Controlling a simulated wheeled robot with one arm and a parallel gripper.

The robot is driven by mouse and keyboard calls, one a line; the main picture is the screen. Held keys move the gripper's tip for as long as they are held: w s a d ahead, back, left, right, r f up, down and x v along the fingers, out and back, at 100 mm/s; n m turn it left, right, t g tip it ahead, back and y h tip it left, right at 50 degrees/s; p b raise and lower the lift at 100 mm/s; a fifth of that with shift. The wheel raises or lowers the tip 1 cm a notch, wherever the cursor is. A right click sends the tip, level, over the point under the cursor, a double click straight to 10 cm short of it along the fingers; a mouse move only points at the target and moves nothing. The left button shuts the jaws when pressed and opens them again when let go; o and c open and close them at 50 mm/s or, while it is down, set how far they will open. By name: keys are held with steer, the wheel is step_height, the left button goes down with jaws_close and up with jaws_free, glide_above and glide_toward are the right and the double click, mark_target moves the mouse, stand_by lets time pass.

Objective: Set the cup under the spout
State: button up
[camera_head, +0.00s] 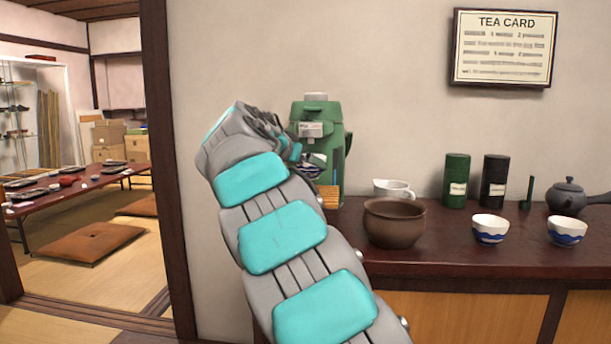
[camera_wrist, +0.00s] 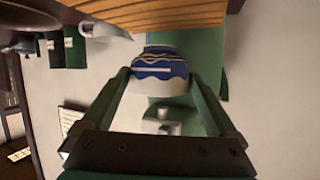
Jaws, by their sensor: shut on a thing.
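The cup, white with a blue wave band, is held in my gripper (camera_wrist: 161,88). The cup (camera_wrist: 160,68) shows between the green fingers in the wrist view, which looks upside down; it appears upright. In the head view a small part of the cup (camera_head: 313,163) shows past my arm, in front of the green dispenser (camera_head: 320,118). The dispenser body (camera_wrist: 178,120) is behind the cup in the wrist view. The cup's base is close to the wooden slats (camera_wrist: 165,14); I cannot tell if they touch. The spout is not clearly visible.
On the counter (camera_head: 460,270), a brown pot (camera_head: 394,224) and a white pouring bowl (camera_head: 393,188) stand right of the dispenser. Further right are two canisters (camera_head: 456,181), two more cups (camera_head: 490,230) and a dark teapot (camera_head: 567,196). My arm hides the dispenser's left side.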

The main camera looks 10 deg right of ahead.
mark_target(304, 173)
steer(key=shift+f, duration=1.6)
steer(key=shift+f+b, duration=0.15)
steer(key=shift+b, duration=0.2)
steer(key=o, duration=1.1)
steer(key=shift+c, duration=0.2)
steer(key=shift+r+p, duration=0.25)
steer(key=shift+p, duration=0.05)
steer(key=v, duration=1.2)
